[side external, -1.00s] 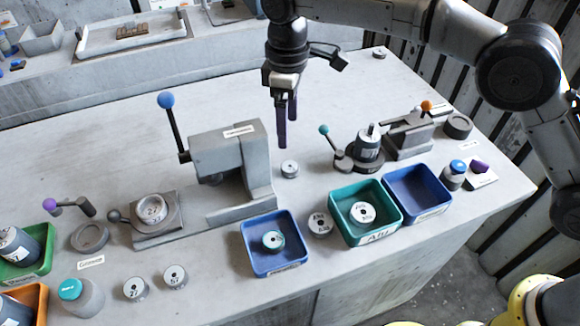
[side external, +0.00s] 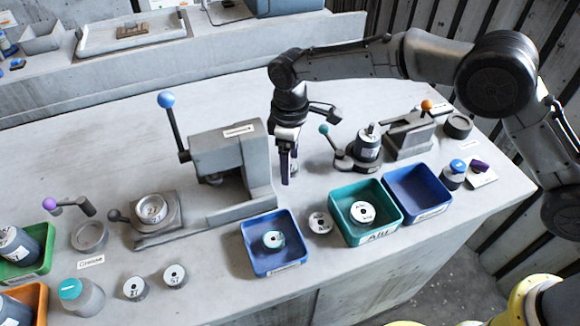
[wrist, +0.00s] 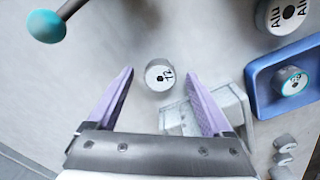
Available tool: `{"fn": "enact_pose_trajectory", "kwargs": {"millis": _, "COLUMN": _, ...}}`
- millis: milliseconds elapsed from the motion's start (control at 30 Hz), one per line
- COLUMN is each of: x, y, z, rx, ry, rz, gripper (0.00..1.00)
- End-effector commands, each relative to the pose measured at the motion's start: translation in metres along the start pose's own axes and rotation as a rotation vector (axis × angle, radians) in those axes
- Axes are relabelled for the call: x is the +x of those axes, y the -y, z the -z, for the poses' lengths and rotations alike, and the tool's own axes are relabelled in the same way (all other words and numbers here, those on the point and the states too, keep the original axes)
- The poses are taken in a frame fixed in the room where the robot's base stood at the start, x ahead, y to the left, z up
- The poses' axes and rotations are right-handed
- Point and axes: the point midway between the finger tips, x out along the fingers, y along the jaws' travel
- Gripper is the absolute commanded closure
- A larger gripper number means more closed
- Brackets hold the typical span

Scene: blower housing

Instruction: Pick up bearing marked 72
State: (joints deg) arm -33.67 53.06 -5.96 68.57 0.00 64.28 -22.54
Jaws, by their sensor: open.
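A small grey bearing (wrist: 158,76) stands on the bench in the wrist view. The dark mark on its pale top appears to read 72, though it is turned and small. My gripper (wrist: 160,70) is open, with its two purple fingers either side of the bearing in that view and a gap to each finger. In the side external view my gripper (side external: 287,180) points down just right of the grey press, low over the bench. There its fingers hide most of the bearing, and only a sliver shows.
The grey press (side external: 225,158) stands close to the left of my gripper. A blue bin (side external: 252,262) with a bearing inside is in front. A green bin (side external: 343,240), another blue bin (side external: 418,216) and a teal-knobbed fixture (side external: 345,160) stand to the right. Other marked bearings (side external: 175,276) stand at the front left.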

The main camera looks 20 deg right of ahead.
Motion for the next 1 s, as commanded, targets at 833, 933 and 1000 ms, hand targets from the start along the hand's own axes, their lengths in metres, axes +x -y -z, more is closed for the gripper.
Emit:
{"fn": "enact_pose_trajectory", "kwargs": {"millis": 833, "x": -0.0008, "y": 0.0, "z": 0.0001, "rx": 0.0, "ry": 0.0, "rz": 0.0, "gripper": 1.0}}
{"fn": "enact_pose_trajectory", "kwargs": {"millis": 933, "x": -0.0017, "y": 0.0, "z": 0.0002, "rx": 0.0, "ry": -0.001, "rz": 0.0, "gripper": 1.0}}
{"fn": "enact_pose_trajectory", "kwargs": {"millis": 1000, "x": -0.004, "y": -0.0001, "z": 0.0003, "rx": 0.0, "ry": -0.001, "rz": 0.0, "gripper": 1.0}}
